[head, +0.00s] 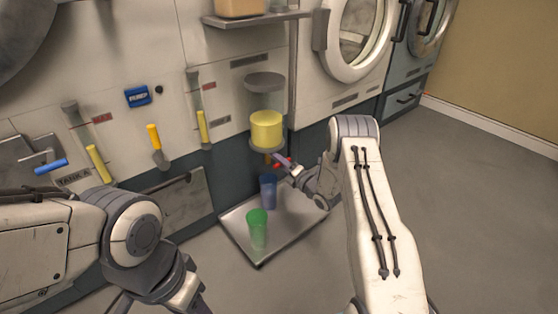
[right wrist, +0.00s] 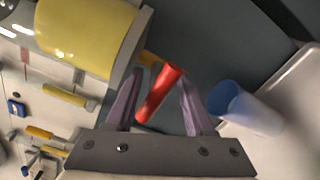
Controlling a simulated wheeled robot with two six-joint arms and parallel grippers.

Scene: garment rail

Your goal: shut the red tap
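The red tap handle (right wrist: 160,92) sits below the yellow tank (head: 266,130); a small red bit of it (head: 284,162) shows in the head view, mostly behind my gripper. My right gripper (head: 287,165) is at the tap. In the right wrist view its two fingers (right wrist: 162,78) stand apart on either side of the slanted red handle, with a visible gap on the right side. My left gripper (head: 186,292) is low at the bottom left, its fingertips out of the frame.
A blue cup (head: 268,191) and a green cup (head: 257,229) stand on a grey tray (head: 232,232) under the tank. Open floor lies to the right.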

